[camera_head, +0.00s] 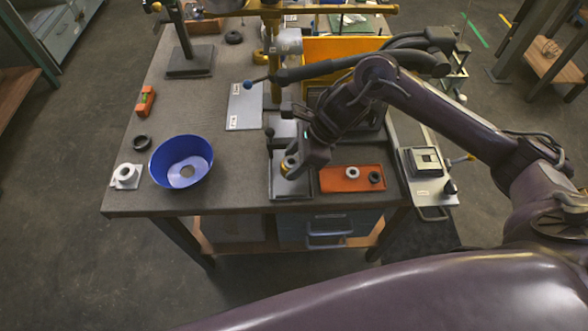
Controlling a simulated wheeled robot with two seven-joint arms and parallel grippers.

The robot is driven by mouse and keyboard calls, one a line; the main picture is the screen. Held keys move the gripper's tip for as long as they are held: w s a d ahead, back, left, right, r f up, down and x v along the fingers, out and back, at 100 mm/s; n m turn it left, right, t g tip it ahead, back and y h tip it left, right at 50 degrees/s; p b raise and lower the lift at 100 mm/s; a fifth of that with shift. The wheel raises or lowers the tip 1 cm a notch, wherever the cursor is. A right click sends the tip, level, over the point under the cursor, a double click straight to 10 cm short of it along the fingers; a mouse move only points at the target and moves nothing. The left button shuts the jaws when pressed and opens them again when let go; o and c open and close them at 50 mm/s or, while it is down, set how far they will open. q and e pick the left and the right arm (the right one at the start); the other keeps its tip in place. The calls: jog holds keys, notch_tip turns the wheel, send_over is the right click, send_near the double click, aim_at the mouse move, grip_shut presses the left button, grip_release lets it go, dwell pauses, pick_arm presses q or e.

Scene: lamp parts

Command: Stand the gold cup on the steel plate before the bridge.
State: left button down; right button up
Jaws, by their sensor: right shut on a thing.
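My right gripper (296,164) reaches in from the right and points down over the steel plate (280,188) at the table's front. It is shut on the gold cup (289,166), of which only a small part shows beside the fingers. The cup is at or just above the plate; I cannot tell whether it touches. The bridge appears to be the brass frame behind, with an upright post (271,62) and a crossbar (340,10) at the top edge. My left gripper is not in view.
A blue bowl (181,160), a white ring part (125,172) and a black ring (141,142) stand at left. An orange tray (340,179) with small rings is right of the plate.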

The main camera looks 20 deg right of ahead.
notch_tip(320, 180, down, 5)
jog(key=shift+r+p, duration=0.1)
jog(key=shift+p, duration=0.25)
jog(key=shift+f, duration=0.25)
jog(key=o, duration=1)
jog(key=shift+r, duration=0.1)
jog(key=shift+d+r, duration=0.25)
jog(key=shift+r, duration=0.05)
jog(key=b+v, duration=0.2)
jog(key=v, duration=0.9)
jog(key=shift+r, duration=0.1)
